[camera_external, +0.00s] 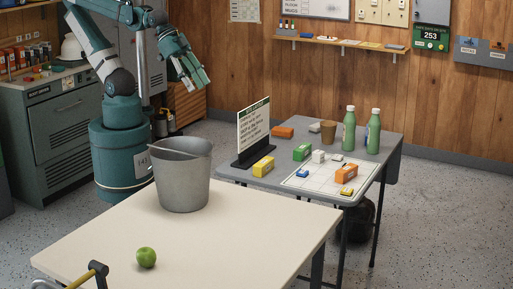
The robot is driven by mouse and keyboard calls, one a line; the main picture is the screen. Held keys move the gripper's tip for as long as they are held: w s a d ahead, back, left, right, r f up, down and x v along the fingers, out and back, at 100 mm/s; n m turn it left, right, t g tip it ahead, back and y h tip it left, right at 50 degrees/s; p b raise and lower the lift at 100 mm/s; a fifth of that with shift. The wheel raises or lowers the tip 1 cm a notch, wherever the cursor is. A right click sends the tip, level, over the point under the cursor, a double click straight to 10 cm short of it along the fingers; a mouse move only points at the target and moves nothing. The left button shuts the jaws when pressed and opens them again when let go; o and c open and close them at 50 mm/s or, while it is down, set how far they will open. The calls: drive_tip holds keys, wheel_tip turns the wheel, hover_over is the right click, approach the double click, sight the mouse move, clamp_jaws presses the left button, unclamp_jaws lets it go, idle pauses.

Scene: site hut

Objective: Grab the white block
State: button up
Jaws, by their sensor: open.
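A small white block (318,156) stands on the grey table, at the back edge of a white gridded sheet (312,184). A green block (302,152) is close to its left. My gripper (197,84) hangs in the air at the upper left, open and empty. It is well away from the white block, to the left of the grey table and above its height. Nothing hides the white block from this view.
An upright sign (254,131) and a yellow block (263,167) stand left of the white block. Two green bottles (349,130) and a brown cup (328,133) stand behind. A metal bucket (182,182) and green apple (146,258) are on the cream table (235,235).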

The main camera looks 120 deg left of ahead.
drive_tip(key=shift+w, duration=0.1)
idle(0.3)
drive_tip(key=m+g+p, duration=0.2)
drive_tip(key=m+g, duration=0.5)
drive_tip(key=m, duration=1.3)
hover_over(319, 151)
drive_tip(key=f, duration=2.3)
drive_tip(key=shift+d+f, duration=0.1)
drive_tip(key=shift+d, duration=0.3)
drive_tip(key=shift+w+a+f, duration=0.1)
drive_tip(key=shift+a+f, duration=0.15)
drive_tip(key=shift+f, duration=0.25)
